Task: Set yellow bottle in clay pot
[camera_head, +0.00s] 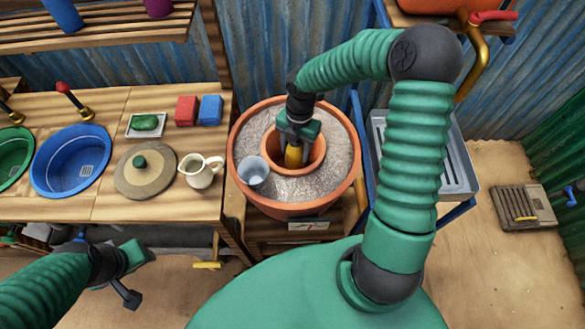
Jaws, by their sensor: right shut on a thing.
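The clay pot (243,184) is a large terracotta pot, with grey filling around a smaller inner pot (308,167). My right gripper (295,140) reaches down over the opening of the inner pot and is shut on the yellow bottle (293,156). The bottle looks upright, with its lower part inside the inner pot. Whether it touches the bottom is hidden. My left gripper (133,272) is low at the left, in front of the counter, apart from the pot. It looks open and empty.
The counter (110,207) holds a white jug (199,171), a round lid (140,182), sponges and basins. A grey tray (456,160) stands right of the pot.

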